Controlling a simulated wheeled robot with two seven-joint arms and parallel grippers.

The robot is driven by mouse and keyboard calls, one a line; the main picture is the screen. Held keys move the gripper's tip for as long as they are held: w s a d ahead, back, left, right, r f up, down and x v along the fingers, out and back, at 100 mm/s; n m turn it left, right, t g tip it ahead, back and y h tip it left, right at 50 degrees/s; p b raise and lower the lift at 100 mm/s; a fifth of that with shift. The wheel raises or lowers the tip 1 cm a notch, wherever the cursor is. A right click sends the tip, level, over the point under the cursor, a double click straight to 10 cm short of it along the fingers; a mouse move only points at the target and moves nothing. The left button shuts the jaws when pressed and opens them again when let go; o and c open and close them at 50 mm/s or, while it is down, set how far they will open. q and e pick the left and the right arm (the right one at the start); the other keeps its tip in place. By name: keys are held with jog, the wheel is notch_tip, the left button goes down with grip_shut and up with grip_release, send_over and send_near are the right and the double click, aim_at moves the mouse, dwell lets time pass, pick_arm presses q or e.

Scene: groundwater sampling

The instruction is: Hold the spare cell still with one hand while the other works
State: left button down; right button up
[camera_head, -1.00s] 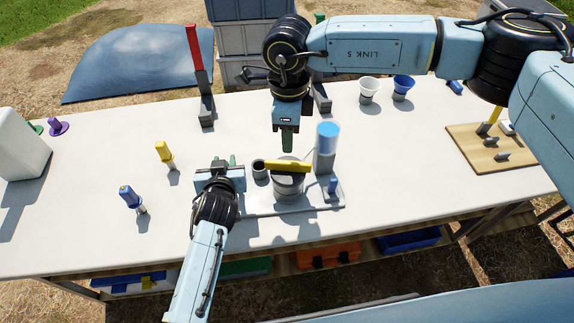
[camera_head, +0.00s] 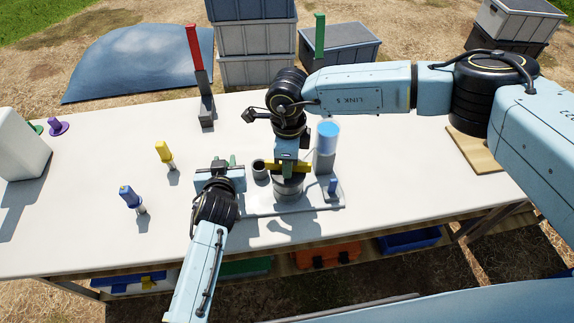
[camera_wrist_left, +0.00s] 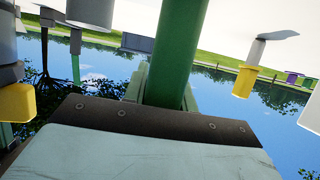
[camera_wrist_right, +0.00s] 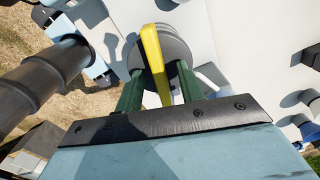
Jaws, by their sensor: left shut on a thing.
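A green upright cylinder (camera_wrist_left: 180,50) stands in my left gripper (camera_head: 232,161), which is shut on it; its top shows in the head view. I cannot tell if it is the spare cell. Right of it, on a light tray (camera_head: 255,208), a grey round pot (camera_head: 288,187) carries a yellow bar (camera_head: 302,168) across its top. My right gripper (camera_wrist_right: 158,85) is above the pot, pointing down. Its green fingers stand open either side of the bar, with gaps showing. A small dark cup (camera_head: 259,168) stands between the left gripper and the pot.
A grey block with a blue-topped clear cylinder (camera_head: 328,135) stands just right of the pot. A small blue peg (camera_head: 333,185) is at the tray's right. Yellow (camera_head: 164,152) and blue (camera_head: 130,197) capped pieces stand left. The table's (camera_head: 90,240) front left is clear.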

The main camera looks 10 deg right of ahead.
grip_shut()
jog(key=m, duration=0.8)
jog(key=shift+m, duration=0.3)
jog(key=m, duration=0.6)
jog(key=shift+m, duration=0.3)
jog(key=m, duration=0.3)
